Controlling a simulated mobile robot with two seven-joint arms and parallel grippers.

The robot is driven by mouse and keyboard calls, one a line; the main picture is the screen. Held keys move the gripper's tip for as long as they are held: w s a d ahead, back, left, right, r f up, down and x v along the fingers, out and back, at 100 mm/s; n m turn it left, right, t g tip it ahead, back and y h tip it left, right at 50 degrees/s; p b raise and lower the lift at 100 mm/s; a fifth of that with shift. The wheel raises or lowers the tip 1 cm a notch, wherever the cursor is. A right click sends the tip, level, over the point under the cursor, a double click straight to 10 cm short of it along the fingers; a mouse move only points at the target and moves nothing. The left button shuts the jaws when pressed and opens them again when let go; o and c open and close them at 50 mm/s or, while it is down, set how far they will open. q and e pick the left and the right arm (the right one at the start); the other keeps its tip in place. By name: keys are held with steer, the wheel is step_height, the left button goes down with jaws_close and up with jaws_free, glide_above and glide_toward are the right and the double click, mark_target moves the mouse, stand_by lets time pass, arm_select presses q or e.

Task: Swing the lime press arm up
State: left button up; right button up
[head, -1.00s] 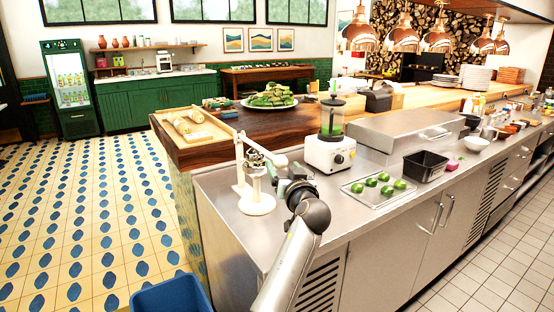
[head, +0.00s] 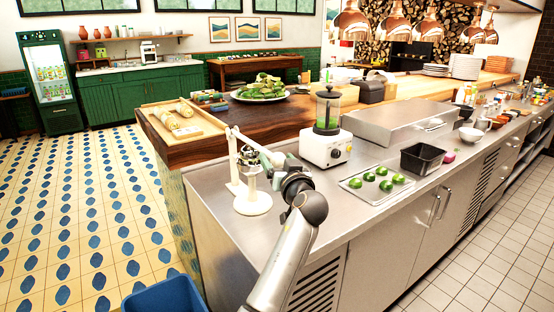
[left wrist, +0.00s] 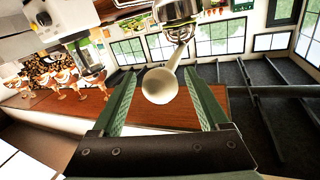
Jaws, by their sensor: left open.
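The lime press (head: 252,203) is a cream stand with a round base, an upright post and a metal cup, on the near left of the steel counter. Its cream arm (head: 243,138) slopes down to the right from the post top. My left gripper (head: 268,158) is at the arm's lower end, with green fingers. In the left wrist view, the open fingers of the gripper (left wrist: 160,76) lie on both sides of the arm's round end (left wrist: 160,87), with gaps visible. Whether the end is fully between the pads is unclear. My right gripper is not in view.
A blender (head: 326,150) stands right of the press. A tray with several limes (head: 378,191), a black bin (head: 422,159) and a steel box (head: 398,122) are further right. A wooden board (head: 183,130) lies behind left. A blue bin (head: 165,295) is on the floor.

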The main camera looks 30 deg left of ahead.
arm_select(q)
jaws_close()
stand_by(0.6)
stand_by(0.8)
